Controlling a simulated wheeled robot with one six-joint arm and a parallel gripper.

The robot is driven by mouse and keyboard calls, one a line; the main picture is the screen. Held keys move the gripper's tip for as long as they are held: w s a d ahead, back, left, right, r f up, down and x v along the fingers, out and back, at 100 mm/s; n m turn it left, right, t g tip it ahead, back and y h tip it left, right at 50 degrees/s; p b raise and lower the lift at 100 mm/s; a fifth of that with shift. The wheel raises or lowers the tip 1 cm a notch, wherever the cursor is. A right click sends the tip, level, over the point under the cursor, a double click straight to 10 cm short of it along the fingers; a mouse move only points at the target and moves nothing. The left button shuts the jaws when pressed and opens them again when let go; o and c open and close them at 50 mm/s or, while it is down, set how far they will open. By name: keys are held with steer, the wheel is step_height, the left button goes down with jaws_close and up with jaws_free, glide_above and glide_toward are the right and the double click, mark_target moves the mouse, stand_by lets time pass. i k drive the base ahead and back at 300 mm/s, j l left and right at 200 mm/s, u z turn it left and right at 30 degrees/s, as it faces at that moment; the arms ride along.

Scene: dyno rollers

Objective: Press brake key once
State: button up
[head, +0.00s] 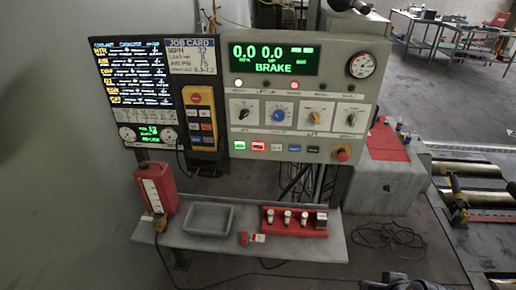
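A grey control panel (297,88) stands upright ahead. Its green display (274,60) reads 0.0, 0.0 and BRAKE. A yellow handset (199,95) left of the panel has a red top button and several small keys. Labels are too small to tell which key is the brake key. No gripper fingers show; a dark shape at the bottom edge may be my arm.
A red emergency knob (342,154) and a gauge (361,65) are on the panel's right. A shelf (205,243) below holds a grey tray (209,219), a red rack (293,221) and a red bottle (156,190). Cable lies on the floor at right, near rollers (467,171).

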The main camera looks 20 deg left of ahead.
mark_target(256, 146)
steer(key=i+j+z, duration=0.1)
steer(key=j+z, duration=0.2)
steer(key=j, duration=0.4)
steer(key=j+z, duration=0.3)
steer(key=j, duration=0.45)
